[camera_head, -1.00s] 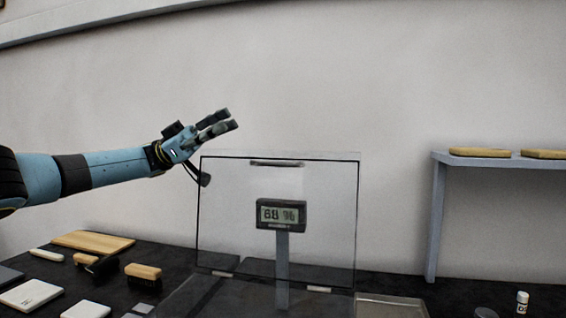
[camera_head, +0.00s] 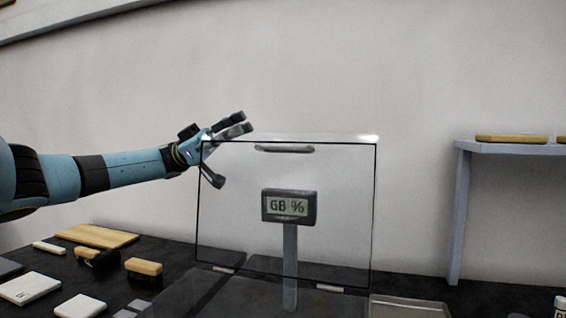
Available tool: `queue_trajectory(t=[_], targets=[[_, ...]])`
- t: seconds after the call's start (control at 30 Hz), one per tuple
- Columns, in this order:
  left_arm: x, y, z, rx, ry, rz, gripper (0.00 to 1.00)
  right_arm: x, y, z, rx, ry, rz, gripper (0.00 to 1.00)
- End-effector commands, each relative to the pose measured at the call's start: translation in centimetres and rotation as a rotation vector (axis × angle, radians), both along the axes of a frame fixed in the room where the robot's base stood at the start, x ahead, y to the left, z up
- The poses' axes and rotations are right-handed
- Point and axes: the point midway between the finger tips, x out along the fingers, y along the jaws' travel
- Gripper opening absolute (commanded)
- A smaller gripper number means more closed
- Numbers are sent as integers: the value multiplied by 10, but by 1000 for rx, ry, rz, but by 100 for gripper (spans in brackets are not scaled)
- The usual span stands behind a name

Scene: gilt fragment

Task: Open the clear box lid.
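The clear lid (camera_head: 345,180) stands about upright in the head view, a see-through panel with thin dark edges. A grey handle (camera_head: 284,149) is on its top edge, and light hinge-like pieces show at its bottom edge. Part of the clear box (camera_head: 240,298) shows below it, cut off by the picture's lower edge. My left gripper (camera_head: 231,152) is at the lid's top left corner, fingers spread and nothing seen held. One finger group is above the top edge, another dark finger lower. I cannot tell whether it touches the lid. My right gripper is not in view.
A small display (camera_head: 289,206) on a post shows through the lid. Wooden boards (camera_head: 97,236), brushes (camera_head: 143,267) and white tiles (camera_head: 29,288) lie on the dark table at left. A grey shelf (camera_head: 500,148) with wooden blocks stands at right.

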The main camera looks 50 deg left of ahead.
Motion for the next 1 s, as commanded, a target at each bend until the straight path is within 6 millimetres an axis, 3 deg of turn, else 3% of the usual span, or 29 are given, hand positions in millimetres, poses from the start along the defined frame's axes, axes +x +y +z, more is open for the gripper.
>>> queue_trajectory(t=[0.1, 0.4, 0.57, 1.0], targets=[[1, 0, -28, -1, 8, 0, 20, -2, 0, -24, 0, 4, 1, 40], [5, 0, -76, -1, 24, 0, 20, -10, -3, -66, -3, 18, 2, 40], [7, -8, -73, 0, 24, -2, 20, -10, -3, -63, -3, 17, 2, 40], [30, -79, -43, -2, 22, -3, 20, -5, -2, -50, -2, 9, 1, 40]])
